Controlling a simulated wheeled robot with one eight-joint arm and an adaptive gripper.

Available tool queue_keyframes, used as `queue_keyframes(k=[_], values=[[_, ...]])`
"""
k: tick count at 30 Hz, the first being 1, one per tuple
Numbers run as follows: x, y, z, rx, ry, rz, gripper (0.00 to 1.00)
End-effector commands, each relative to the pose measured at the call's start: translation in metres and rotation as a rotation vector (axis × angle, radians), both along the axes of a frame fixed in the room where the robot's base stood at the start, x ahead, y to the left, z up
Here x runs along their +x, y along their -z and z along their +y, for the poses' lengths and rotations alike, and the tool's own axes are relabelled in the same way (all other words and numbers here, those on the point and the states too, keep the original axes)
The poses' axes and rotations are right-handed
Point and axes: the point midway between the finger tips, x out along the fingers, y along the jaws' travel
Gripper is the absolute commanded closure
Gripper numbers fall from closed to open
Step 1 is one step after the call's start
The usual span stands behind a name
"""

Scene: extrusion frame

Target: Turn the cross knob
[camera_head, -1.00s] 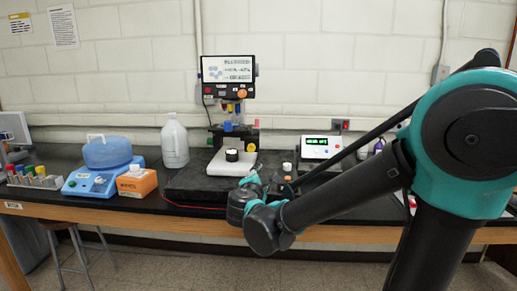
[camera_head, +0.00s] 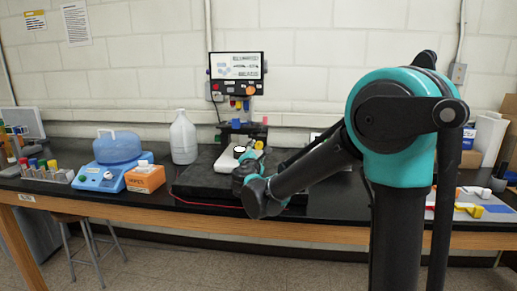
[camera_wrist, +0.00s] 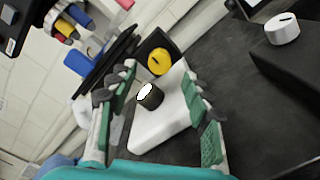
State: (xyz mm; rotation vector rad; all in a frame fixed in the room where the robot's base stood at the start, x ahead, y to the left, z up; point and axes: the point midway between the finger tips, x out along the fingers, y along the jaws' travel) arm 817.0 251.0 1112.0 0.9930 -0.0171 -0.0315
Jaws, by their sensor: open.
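No knob with a clear cross shape can be made out. A short black cylinder with a white top (camera_wrist: 150,96) stands on the white base (camera_wrist: 160,135) of the instrument; it also shows in the head view (camera_head: 239,151). A yellow round knob with a dark slot (camera_wrist: 159,62) sits beyond the base on a black block. A white knob with a dark line (camera_wrist: 282,28) is at upper right in the wrist view. My gripper (camera_wrist: 158,82) is open and empty, its fingers on either side of the black cylinder in the picture. Contact cannot be told.
The instrument's screen (camera_head: 237,66) stands behind. Colored knobs (camera_wrist: 68,25) are at upper left in the wrist view. A white jug (camera_head: 183,138), an orange box (camera_head: 145,178) and a blue-lidded device (camera_head: 112,150) stand left. The dark bench front is mostly clear.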

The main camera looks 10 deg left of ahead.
Motion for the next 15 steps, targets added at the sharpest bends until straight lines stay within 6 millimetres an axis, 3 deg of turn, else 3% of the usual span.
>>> queue_keyframes(k=[6, 15], values=[[0.036, 0.0, -0.001, 0.0, 0.001, 0.0, 0.51], [0.052, 0.0, -0.002, 0.0, 0.0, 0.0, 0.51]])
